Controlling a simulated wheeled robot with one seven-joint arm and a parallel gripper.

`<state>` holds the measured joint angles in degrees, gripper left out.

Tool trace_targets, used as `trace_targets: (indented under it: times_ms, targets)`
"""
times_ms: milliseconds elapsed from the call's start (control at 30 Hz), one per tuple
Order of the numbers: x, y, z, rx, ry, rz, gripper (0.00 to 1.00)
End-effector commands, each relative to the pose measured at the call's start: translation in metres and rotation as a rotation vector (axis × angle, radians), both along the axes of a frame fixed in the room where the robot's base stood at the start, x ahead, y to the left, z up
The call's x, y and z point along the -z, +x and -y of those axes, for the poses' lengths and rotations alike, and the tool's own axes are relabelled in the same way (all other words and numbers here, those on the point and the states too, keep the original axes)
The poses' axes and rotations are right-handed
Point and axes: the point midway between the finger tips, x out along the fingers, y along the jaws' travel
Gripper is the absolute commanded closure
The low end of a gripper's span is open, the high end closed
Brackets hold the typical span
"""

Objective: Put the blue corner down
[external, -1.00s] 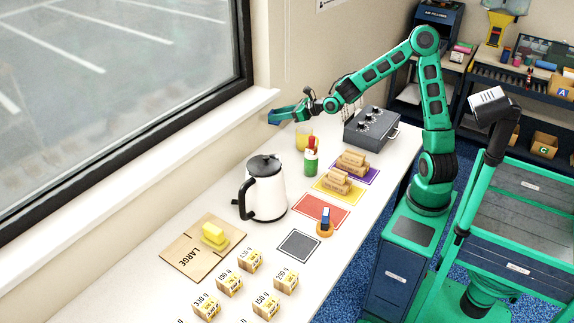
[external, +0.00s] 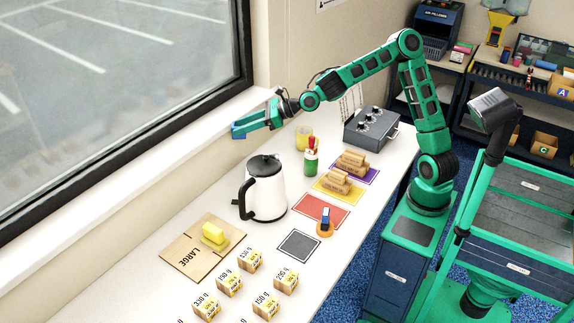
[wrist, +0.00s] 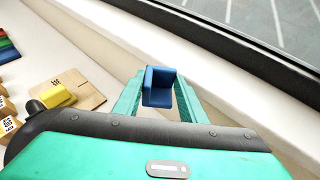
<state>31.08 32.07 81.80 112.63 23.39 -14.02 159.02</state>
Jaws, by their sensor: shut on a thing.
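The blue corner (wrist: 158,86) is held between the two green fingers of my gripper (wrist: 157,97) in the wrist view. In the external view my gripper (external: 246,127) is shut on the blue corner (external: 238,131). It is high above the back of the white table, near the window sill, above and behind the kettle. A flat brown LARGE carton (external: 184,252) lies on the table, with a yellow piece (external: 214,235) on it. The same carton shows at the left in the wrist view (wrist: 87,98).
A white kettle (external: 268,192) with a black handle stands below my gripper. Red (external: 321,210), yellow and purple mats and a dark grey mat (external: 299,244) lie along the front edge. Several small boxes (external: 229,283) stand at the near end. A grey control box (external: 371,128) is at the far end.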

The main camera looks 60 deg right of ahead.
Motion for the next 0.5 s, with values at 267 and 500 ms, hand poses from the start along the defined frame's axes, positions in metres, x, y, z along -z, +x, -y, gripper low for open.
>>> trace_targets:
  times_ms: [267,500]
  targets:
    - [-0.004,-0.009,-0.095,-0.097,0.003,-0.002,0.83]
    - [0.000,-0.027,-0.177,-0.177,0.003,-0.002,0.83]
